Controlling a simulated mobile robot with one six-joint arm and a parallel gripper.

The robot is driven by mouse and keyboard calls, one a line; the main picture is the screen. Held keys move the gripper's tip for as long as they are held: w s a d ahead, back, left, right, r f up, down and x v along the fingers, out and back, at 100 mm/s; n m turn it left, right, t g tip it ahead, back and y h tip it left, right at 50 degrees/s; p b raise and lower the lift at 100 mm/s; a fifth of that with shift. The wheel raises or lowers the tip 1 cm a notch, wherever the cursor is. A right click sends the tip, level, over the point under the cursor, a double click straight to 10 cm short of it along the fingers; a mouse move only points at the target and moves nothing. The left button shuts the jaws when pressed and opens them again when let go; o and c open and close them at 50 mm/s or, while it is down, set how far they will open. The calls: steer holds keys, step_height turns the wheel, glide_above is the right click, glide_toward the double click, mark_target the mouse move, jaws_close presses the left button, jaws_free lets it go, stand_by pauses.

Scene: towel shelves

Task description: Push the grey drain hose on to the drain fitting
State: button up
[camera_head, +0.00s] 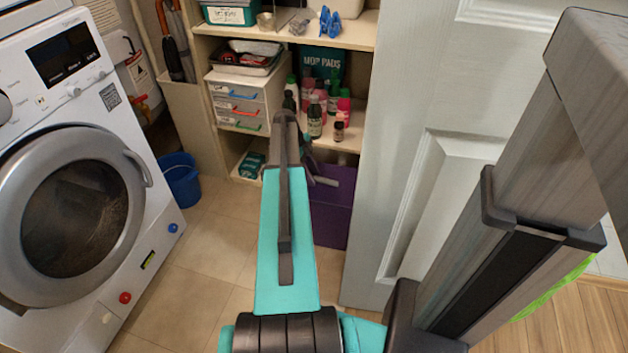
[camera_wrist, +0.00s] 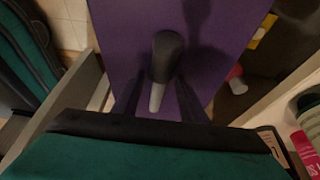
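I cannot make out the grey drain hose or the drain fitting for certain in either view. My gripper (camera_wrist: 161,80) shows as two dark fingers set apart in the wrist view, over a purple surface. Between or just beyond them is a dark rounded piece (camera_wrist: 167,52) with a light grey end; I cannot tell what it is or whether the fingers touch it. In the head view my arm hides most of the gripper, near a light grey piece (camera_head: 325,181) over the purple box (camera_head: 330,218). The washing machine (camera_head: 75,190) stands at the left, door shut.
A blue bucket (camera_head: 181,180) stands beside the machine. Shelves (camera_head: 350,38) behind hold bottles, small drawers (camera_head: 238,105) and boxes. A white door (camera_head: 440,150) bounds the right. Tiled floor (camera_head: 205,240) is clear between machine and arm. A pink bottle (camera_wrist: 305,150) shows at the wrist view's right.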

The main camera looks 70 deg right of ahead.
steer(key=shift+c, duration=0.3)
jaws_close()
steer(key=shift+r, duration=0.15)
step_height(320, 180, up, 10)
steer(key=p, duration=0.2)
steer(key=shift+p, duration=0.35)
steer(key=shift+s, duration=0.15)
stand_by(0.8)
